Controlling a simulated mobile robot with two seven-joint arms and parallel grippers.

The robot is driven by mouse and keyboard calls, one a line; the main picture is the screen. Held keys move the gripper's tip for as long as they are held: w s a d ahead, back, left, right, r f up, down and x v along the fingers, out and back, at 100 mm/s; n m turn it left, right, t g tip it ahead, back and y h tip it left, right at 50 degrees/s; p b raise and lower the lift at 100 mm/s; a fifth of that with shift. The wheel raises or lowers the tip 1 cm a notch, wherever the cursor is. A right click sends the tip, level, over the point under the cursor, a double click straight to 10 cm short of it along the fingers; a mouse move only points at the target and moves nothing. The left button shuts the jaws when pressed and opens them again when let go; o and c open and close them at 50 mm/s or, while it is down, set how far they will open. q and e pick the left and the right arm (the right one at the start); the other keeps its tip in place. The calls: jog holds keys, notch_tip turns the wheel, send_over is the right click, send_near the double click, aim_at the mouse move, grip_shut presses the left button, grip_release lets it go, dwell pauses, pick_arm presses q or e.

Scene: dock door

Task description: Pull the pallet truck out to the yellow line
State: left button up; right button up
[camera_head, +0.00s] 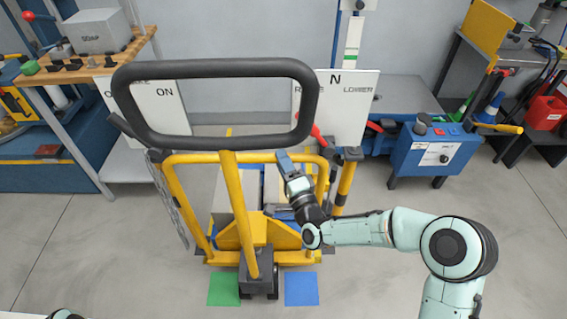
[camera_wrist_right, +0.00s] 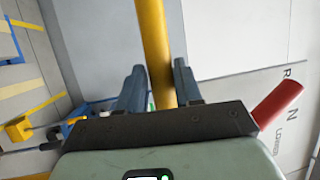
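The pallet truck stands ahead, with a black looped handle (camera_head: 215,68) on a yellow tiller shaft (camera_head: 238,200). A yellow tubular frame (camera_head: 184,158) stands around its lower body and seems part of it. My right gripper (camera_head: 284,163) is at the top bar of this frame, right of the shaft and below the loop. In the right wrist view the fingers (camera_wrist_right: 160,85) lie close along both sides of a yellow bar (camera_wrist_right: 151,35) and look shut on it. Only a sliver of my left arm shows at the bottom left edge; its gripper is out of view.
Green (camera_head: 224,288) and blue (camera_head: 302,288) squares lie on the floor before the truck. A workbench (camera_head: 85,75) is at left; a blue control box (camera_head: 433,152) with levers is at right. Concrete floor is open on both sides. Yellow floor stripes (camera_wrist_right: 20,89) show in the wrist view.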

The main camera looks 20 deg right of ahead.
jog(key=shift+o, duration=1.3)
pick_arm(q)
jog(key=shift+t, duration=0.5)
jog(key=w+r+p, duration=0.1)
jog(key=w+r, duration=0.2)
jog(key=shift+d+r+p, duration=0.1)
jog(key=shift+d+p, duration=0.2)
jog(key=shift+p, duration=0.1)
pick_arm(e)
jog(key=v, duration=1.3)
jog(key=shift+f, duration=0.15)
jog(key=shift+s, duration=0.15)
